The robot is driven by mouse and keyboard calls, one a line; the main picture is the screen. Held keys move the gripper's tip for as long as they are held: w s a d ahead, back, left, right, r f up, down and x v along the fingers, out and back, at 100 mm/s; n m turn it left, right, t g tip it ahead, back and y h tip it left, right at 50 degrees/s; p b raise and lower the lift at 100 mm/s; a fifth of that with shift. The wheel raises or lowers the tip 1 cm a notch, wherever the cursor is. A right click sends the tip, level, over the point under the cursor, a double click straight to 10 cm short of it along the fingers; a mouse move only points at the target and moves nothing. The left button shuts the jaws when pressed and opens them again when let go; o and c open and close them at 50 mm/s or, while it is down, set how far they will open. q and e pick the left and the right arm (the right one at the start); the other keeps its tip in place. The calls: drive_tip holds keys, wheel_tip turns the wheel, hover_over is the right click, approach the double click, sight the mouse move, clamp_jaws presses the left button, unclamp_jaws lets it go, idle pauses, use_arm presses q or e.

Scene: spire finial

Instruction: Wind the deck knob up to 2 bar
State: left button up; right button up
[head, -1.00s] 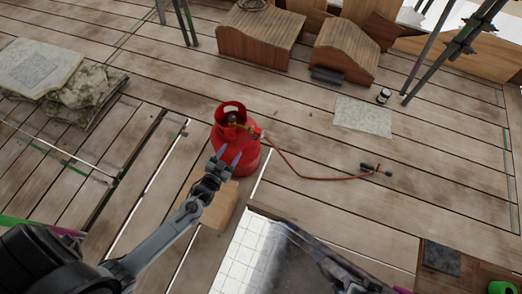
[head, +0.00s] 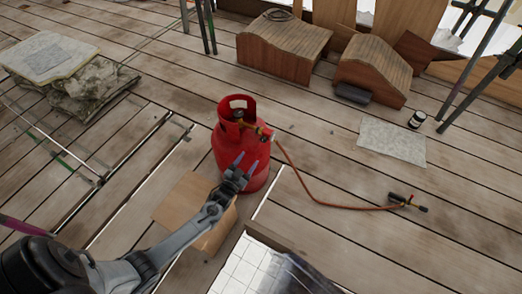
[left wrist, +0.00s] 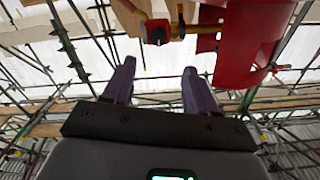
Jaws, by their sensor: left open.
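A red gas bottle (head: 240,155) stands upright on the plank deck in the head view. A regulator with a small red knob (head: 266,135) sits at its valve, inside the collar, and an orange hose runs from it. My left gripper (head: 247,163) is open and empty, in front of the bottle's upper body and below the regulator in the picture. In the left wrist view the regulator knob (left wrist: 158,32) shows ahead of the open fingers, apart from them, with part of the red collar (left wrist: 250,35) at right. The pressure reading cannot be made out. My right gripper is out of view.
The hose (head: 320,198) lies across the deck to a torch (head: 408,202). Wooden forms (head: 283,48) stand at the back. A flat grey sheet (head: 392,142) lies at right, near scaffold poles.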

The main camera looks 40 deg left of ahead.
sight(263, 141)
use_arm(q)
drive_tip(key=w+b, duration=0.1)
drive_tip(key=w, duration=0.2)
drive_tip(key=w+a+b, duration=0.1)
drive_tip(key=w+b, duration=0.1)
drive_tip(key=w, duration=0.1)
drive_tip(key=w+b, duration=0.2)
drive_tip(key=w, duration=0.1)
drive_tip(key=shift+w+a+f, duration=0.25)
drive_tip(key=shift+w, duration=0.1)
drive_tip(key=shift+w+a+r, duration=0.1)
drive_tip(key=shift+w+r, duration=0.05)
drive_tip(key=shift+w, duration=0.5)
drive_tip(key=c, duration=1.1)
drive_tip(key=shift+o, duration=0.2)
